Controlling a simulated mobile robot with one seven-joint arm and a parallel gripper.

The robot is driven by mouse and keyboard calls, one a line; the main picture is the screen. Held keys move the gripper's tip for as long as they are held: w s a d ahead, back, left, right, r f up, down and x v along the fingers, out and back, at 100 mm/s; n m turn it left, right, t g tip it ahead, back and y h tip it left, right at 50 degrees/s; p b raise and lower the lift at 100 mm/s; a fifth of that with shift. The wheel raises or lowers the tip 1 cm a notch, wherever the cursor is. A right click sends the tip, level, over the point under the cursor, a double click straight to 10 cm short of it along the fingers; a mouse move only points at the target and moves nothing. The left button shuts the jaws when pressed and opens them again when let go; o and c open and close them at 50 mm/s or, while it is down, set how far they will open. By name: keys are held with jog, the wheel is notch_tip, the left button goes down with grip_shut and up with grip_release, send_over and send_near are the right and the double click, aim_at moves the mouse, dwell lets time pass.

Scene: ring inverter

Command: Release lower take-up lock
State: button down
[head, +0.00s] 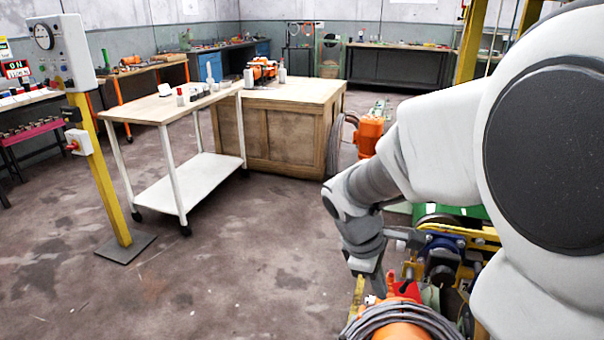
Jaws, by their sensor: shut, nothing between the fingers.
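My gripper (368,277) points down at the lower right of the head view, beneath my white arm. It is shut, with nothing seen between its fingers. Close to it are a yellow bar (357,296) and a red part (405,288) of the machine. I cannot tell whether the gripper touches either one. The yellow-framed machine (470,237) with dark rollers lies to the right of the gripper, partly hidden by my arm. I cannot pick out the lower take-up lock with certainty.
An orange motor with coiled cable (400,325) is at the bottom edge. A white cart (186,185), wooden crate (270,137) and yellow control post (103,170) stand farther off. The floor (235,270) left of the gripper is clear.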

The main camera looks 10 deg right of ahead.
jog(key=w+d+f+n+g+h, duration=0.1)
jog(key=w+d+f+n+h, duration=0.1)
jog(key=w+f+n+h, duration=0.25)
jog(key=w+d+f+n+h, duration=0.1)
jog(key=w+d+f+n, duration=0.15)
jog(key=f+n, duration=0.4)
jog(key=n+t+h, duration=0.4)
jog(key=n+h, duration=0.2)
jog(key=n, duration=0.8)
send_near(407, 280)
notch_tip(407, 280, down, 4)
jog(key=s, duration=0.2)
jog(key=shift+w+a+f+n+t+p, duration=0.3)
jog(key=shift+f+n+t+p, duration=0.1)
jog(key=shift+n, duration=0.4)
jog(key=b+x, duration=0.3)
jog(key=x, duration=0.5)
jog(key=shift+d+f, duration=0.2)
jog(key=shift+d, duration=0.05)
jog(key=shift+x, duration=0.8)
jog(key=shift+r, duration=0.15)
